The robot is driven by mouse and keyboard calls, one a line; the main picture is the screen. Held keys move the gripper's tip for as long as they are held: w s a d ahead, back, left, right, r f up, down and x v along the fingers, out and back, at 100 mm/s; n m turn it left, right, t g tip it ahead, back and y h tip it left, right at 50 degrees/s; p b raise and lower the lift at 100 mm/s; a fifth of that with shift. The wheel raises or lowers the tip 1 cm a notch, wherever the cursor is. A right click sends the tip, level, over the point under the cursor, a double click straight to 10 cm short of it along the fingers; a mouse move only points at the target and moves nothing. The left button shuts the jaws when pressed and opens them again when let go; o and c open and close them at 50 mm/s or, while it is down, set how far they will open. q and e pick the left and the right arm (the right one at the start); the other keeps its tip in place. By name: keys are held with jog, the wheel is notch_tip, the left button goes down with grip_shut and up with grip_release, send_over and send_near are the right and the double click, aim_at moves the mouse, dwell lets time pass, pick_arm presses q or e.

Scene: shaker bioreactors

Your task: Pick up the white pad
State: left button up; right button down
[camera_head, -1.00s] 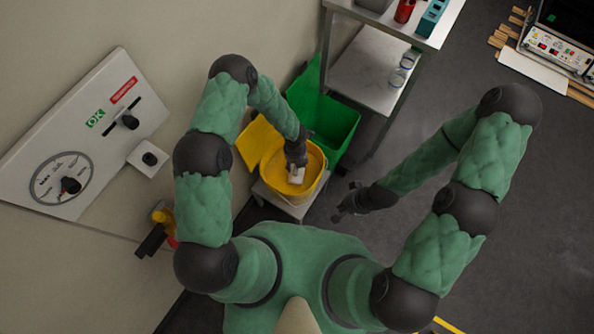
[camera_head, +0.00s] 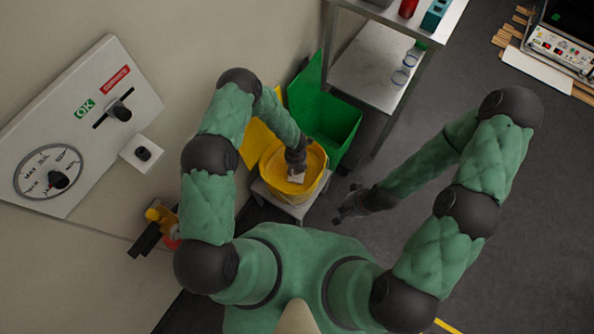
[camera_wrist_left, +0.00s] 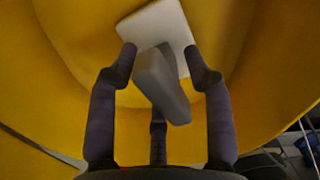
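The white pad (camera_head: 297,179) lies inside the yellow bucket (camera_head: 324,184), partly covered by my left gripper (camera_head: 297,172) in the head view. In the left wrist view the pad (camera_wrist_left: 165,20) is a flat white block with a grey upright handle (camera_wrist_left: 160,85). My left gripper (camera_wrist_left: 160,65) is open. Its fingers stand on both sides of the handle, apart from it, with their tips over or near the pad. My right gripper (camera_head: 345,203) is empty, held out to the right of the bucket, with its fingers apart.
The bucket stands on a small grey stand (camera_head: 292,208). A green bin (camera_head: 335,125) is close behind it. A metal shelf table (camera_head: 375,70) stands behind to the right. A wall panel with a dial (camera_head: 80,130) is at left.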

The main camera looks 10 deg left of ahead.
pick_arm(q)
grip_shut()
jog(key=shift+r, duration=0.1)
jog(key=shift+r, duration=0.5)
notch_tip(320, 180, up, 2)
jog(key=shift+r+p, duration=0.2)
jog(key=shift+p, duration=0.45)
jog(key=shift+s+d+r+p, duration=0.35)
jog(key=shift+s+r, duration=1.2)
jog(key=shift+s, duration=0.75)
jog(key=shift+s+d+r+p, duration=0.3)
jog(key=shift+s+r, duration=1.3)
jog(key=shift+s, duration=0.75)
jog(key=shift+s+d+r+p, duration=0.35)
jog(key=shift+s+r, duration=1.2)
jog(key=shift+s, duration=0.75)
